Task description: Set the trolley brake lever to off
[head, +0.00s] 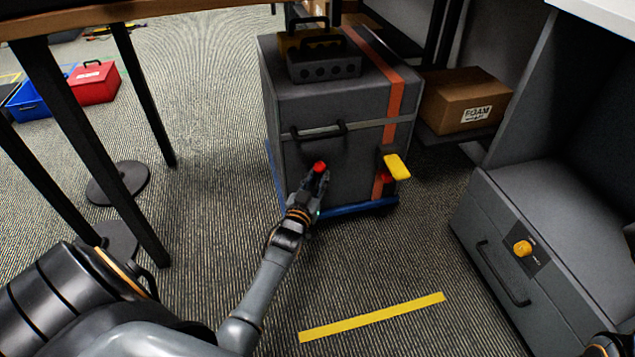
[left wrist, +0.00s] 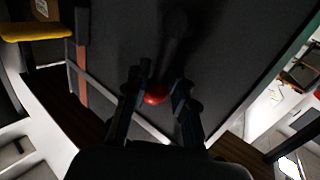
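The trolley (head: 320,110) is a dark grey box on a blue base, with an orange stripe down its front. A red ball knob (head: 319,167) is low on its front. A yellow paddle (head: 397,167) with a red part beneath sticks out further right. Neither shows a readable label, so I cannot tell which is the brake lever. My left gripper (head: 316,180) is at the red knob. In the left wrist view (left wrist: 158,88) its fingers stand either side of the red knob (left wrist: 155,95); whether they press on it is unclear.
A grey cabinet (head: 560,220) with an orange knob (head: 522,248) stands at right. A cardboard box (head: 465,100) sits beside the trolley. Table legs (head: 75,140) stand at left, near red (head: 95,82) and blue cases. The floor around the yellow strip (head: 372,317) is clear.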

